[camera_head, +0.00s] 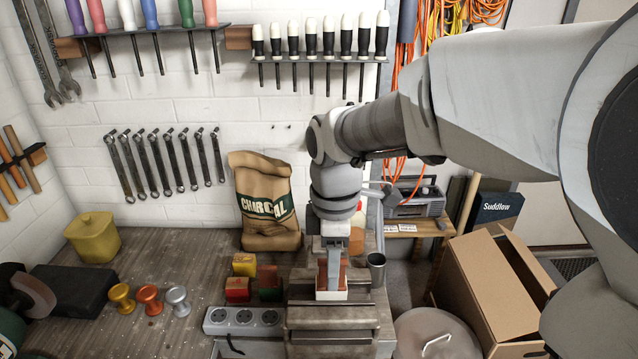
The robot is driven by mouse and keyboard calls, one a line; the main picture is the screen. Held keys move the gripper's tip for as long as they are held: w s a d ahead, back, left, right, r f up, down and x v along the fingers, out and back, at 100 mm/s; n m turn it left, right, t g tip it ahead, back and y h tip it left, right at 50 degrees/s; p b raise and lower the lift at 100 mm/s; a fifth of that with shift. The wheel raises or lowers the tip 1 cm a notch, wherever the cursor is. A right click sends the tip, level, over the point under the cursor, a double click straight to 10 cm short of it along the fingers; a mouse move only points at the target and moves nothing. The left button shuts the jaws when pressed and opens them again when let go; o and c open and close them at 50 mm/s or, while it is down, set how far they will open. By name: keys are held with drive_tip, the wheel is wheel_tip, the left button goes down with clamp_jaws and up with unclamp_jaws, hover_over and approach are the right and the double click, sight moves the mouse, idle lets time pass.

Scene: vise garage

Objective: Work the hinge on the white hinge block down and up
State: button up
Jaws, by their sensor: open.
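The white hinge block (331,295) sits at the vise (332,318) near the bench's front edge. A grey upright piece, which looks like the hinge leaf (333,268), stands above the block with reddish-brown parts beside it. My gripper (333,247) points down right over the block, close to the top of the upright piece. It is open. The fingers are small and partly merge with the vise behind them, so I cannot tell whether they touch the leaf.
A grey socket strip (242,321) and several coloured blocks (240,289) lie left of the vise. A charcoal bag (265,203) stands behind. A cardboard box (490,290) stands farther right.

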clamp_jaws()
idle(1.5)
